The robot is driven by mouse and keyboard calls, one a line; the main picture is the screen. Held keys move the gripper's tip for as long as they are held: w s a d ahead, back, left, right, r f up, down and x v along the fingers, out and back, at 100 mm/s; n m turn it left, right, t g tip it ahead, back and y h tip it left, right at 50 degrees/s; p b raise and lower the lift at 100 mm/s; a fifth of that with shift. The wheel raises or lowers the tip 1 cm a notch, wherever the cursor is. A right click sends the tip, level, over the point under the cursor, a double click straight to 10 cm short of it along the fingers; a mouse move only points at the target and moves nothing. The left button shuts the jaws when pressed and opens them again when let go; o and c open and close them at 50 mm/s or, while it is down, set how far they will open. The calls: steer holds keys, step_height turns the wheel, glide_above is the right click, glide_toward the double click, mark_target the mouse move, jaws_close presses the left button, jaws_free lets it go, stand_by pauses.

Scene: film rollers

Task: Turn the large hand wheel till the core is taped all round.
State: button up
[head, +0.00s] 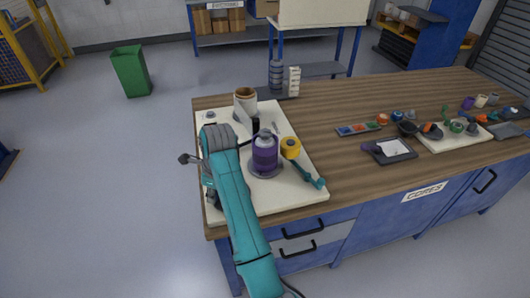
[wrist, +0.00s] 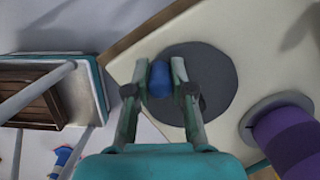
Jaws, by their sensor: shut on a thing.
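The large hand wheel is a flat dark grey disc (wrist: 218,70) on the cream board (wrist: 262,45) in the wrist view. My gripper (wrist: 160,75) is over the wheel's left side, with its two fingers shut on the blue knob (wrist: 160,83) there. A purple core (wrist: 288,140) stands upright on a grey round flange at the lower right. The core (head: 265,155) also stands on the board in the head view, right of my teal arm. A yellow tape roll (head: 290,147) is just right of it. In the head view my arm hides the wheel and knob.
A teal lever (head: 312,179) lies at the board's right edge. A roll with a brown top (head: 245,98) stands behind the core. A dark tray (head: 390,150) and several small coloured parts lie further right on the wooden bench (head: 335,105).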

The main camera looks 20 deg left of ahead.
steer(key=shift+s+d, duration=0.25)
steer(key=shift+d, duration=0.1)
steer(key=shift+d+f, duration=0.1)
steer(key=shift+s+d, duration=0.2)
steer(key=shift+d, duration=0.3)
steer(key=shift+s+d, duration=0.2)
steer(key=shift+d, duration=0.25)
steer(key=shift+w+d, duration=0.1)
steer(key=shift+d, duration=1)
